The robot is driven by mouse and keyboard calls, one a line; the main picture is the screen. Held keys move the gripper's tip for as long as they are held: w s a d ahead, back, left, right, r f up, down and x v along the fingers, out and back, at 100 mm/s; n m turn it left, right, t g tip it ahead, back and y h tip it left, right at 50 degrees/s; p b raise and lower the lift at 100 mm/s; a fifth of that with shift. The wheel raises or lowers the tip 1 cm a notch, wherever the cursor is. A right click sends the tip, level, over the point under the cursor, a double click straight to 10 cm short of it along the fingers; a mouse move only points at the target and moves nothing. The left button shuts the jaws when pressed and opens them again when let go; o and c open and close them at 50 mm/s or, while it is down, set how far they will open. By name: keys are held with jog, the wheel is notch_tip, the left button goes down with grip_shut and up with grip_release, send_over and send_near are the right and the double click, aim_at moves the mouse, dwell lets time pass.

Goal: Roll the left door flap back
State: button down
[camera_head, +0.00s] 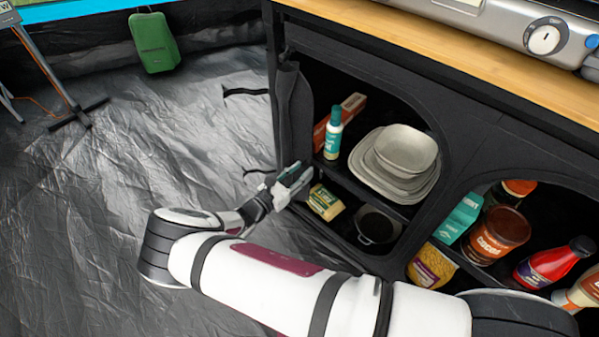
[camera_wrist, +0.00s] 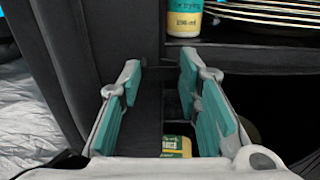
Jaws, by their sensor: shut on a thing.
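The left door flap (camera_head: 293,110) is dark fabric, gathered in a narrow upright bundle at the left edge of the left cupboard opening. The opening stands uncovered. My gripper (camera_head: 292,178) is at the lower end of this bundle, by the opening's lower left corner. In the wrist view, my gripper's teal-padded fingers (camera_wrist: 160,80) stand apart with dark material between them. It is shut on the flap, though the exact grip is hard to see, dark on dark. A dark flap edge (camera_wrist: 62,60) also runs down the left of the wrist view.
Inside the left opening are a teal-capped bottle (camera_head: 333,134), stacked plates and bowls (camera_head: 400,160), a yellow packet (camera_head: 324,203) and a dark pot (camera_head: 377,226). Two black straps (camera_head: 246,92) stick out left of the cupboard. The silvery floor (camera_head: 120,140) at left is mostly clear.

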jog(key=shift+w+a, duration=0.1)
jog(key=c, duration=1.2)
grip_release()
jog(key=v, duration=1.2)
